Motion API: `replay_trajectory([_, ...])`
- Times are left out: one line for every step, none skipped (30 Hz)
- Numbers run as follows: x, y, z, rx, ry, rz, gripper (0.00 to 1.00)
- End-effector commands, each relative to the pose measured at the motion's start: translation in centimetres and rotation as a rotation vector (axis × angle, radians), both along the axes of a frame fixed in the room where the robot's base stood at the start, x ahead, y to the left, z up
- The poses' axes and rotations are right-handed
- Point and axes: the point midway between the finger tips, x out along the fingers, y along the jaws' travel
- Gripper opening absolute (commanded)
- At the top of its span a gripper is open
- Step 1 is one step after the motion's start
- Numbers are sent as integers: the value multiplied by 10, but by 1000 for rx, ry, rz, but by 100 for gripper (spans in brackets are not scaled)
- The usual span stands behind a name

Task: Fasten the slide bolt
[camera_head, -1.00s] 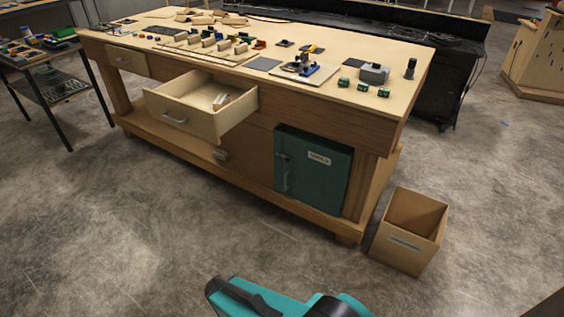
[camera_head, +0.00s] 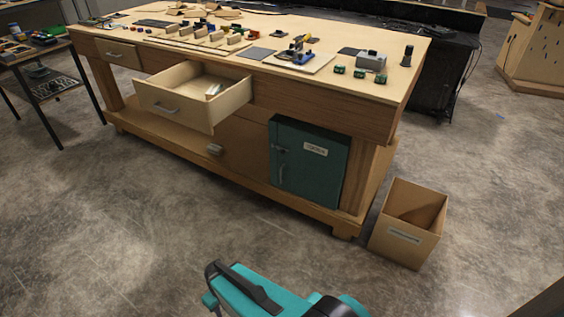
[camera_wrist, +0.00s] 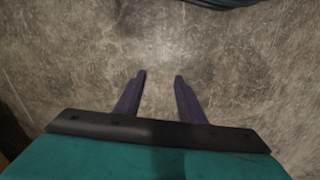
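The teal cabinet (camera_head: 312,170) is under the right part of the workbench, its door looking closed. A small metal fitting that looks like the slide bolt (camera_head: 280,148) is at the door's upper left edge; its bolt position is too small to tell. A vertical handle (camera_head: 283,172) is just below it. My gripper (camera_wrist: 160,77) shows two dark fingers apart with bare floor between them, open and empty. In the head view, my teal arm is at the bottom, well in front of the cabinet; the fingertips cannot be made out there.
An open wooden drawer (camera_head: 193,112) sticks out left of the cabinet, with a light item inside. A cardboard box (camera_head: 404,239) stands on the floor right of the workbench (camera_head: 240,88). The concrete floor between my arm and the cabinet is clear.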

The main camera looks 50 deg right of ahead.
Motion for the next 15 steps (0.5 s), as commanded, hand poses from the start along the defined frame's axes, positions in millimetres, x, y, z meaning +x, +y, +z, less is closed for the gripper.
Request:
replay_trajectory([26, -9, -17, -1, -72, 2, 36])
replay_trajectory([39, -15, -21, -3, -114, 5, 36])
replay_trajectory([57, -23, -24, -10, -170, 10, 36])
replay_trajectory([71, -29, -27, -16, -212, 14, 36])
replay_trajectory([84, -35, -28, -22, -254, 16, 36])
replay_trajectory([101, -45, -30, -35, -310, 19, 36])
replay_trajectory([114, -52, -31, -45, -350, 22, 36])
replay_trajectory([126, -60, -31, -58, -391, 24, 36])
replay_trajectory([142, -71, -31, -76, -444, 27, 36])
replay_trajectory([154, -80, -30, -93, -484, 29, 36])
replay_trajectory([165, -90, -29, -110, -523, 28, 36])
replay_trajectory([180, -102, -27, -135, -574, 30, 36])
replay_trajectory([190, -112, -25, -155, -611, 32, 36])
replay_trajectory([200, -122, -23, -177, -649, 32, 36])
replay_trajectory([213, -136, -20, -208, -697, 32, 36])
